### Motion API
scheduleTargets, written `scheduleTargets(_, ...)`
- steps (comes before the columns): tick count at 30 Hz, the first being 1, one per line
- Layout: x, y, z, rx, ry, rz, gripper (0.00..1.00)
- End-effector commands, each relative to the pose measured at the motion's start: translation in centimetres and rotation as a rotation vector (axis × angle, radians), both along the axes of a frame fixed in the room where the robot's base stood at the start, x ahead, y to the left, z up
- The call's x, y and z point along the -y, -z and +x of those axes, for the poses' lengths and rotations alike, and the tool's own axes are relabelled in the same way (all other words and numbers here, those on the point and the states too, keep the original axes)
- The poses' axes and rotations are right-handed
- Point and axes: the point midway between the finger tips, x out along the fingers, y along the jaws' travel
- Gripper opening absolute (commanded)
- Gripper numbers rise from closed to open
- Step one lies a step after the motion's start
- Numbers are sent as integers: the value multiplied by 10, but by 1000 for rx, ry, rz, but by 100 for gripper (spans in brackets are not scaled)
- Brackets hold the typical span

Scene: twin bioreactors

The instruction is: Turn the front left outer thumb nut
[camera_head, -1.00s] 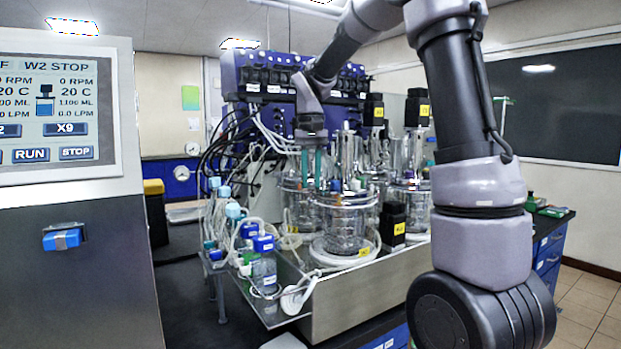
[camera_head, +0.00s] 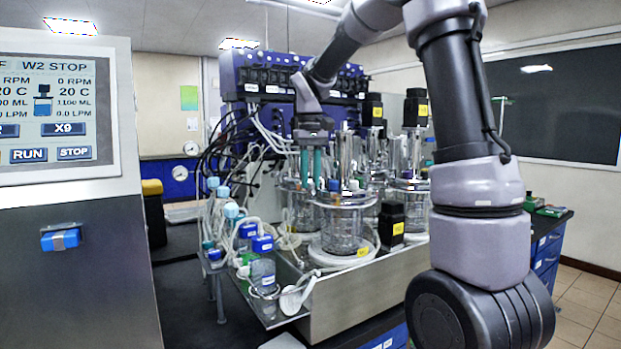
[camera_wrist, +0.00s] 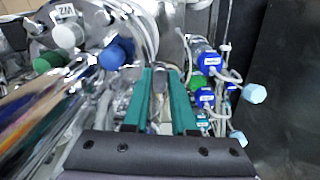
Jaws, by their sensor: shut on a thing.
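The front left glass vessel (camera_head: 341,232) stands with a metal head plate and a blue cap (camera_head: 334,185). My gripper (camera_head: 311,180) points down at the left rim of that head plate, with its teal fingers close together. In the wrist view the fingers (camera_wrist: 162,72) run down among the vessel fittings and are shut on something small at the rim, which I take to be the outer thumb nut. Blue (camera_wrist: 112,54) and green (camera_wrist: 47,61) caps lie left of the fingers.
Blue-capped bottles (camera_head: 263,268) and looping tubes crowd the tray to the left. A black motor block (camera_head: 391,222) stands right of the vessel. The control screen (camera_head: 57,112) is at far left, and a dark walkway lies between it and the reactors.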

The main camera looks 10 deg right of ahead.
Motion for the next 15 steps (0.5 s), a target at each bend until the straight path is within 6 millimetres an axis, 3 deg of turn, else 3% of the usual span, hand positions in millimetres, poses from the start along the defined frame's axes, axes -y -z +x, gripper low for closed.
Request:
scheduleTargets(3, 0, -1, 1, 3, -1, -1, 0)
scheduleTargets(4, 0, -1, 1, 3, -1, -1, 33)
scheduleTargets(6, 0, -1, 1, 3, -1, -1, 55)
scheduleTargets(15, 0, -1, 0, 1, 0, 0, 55)
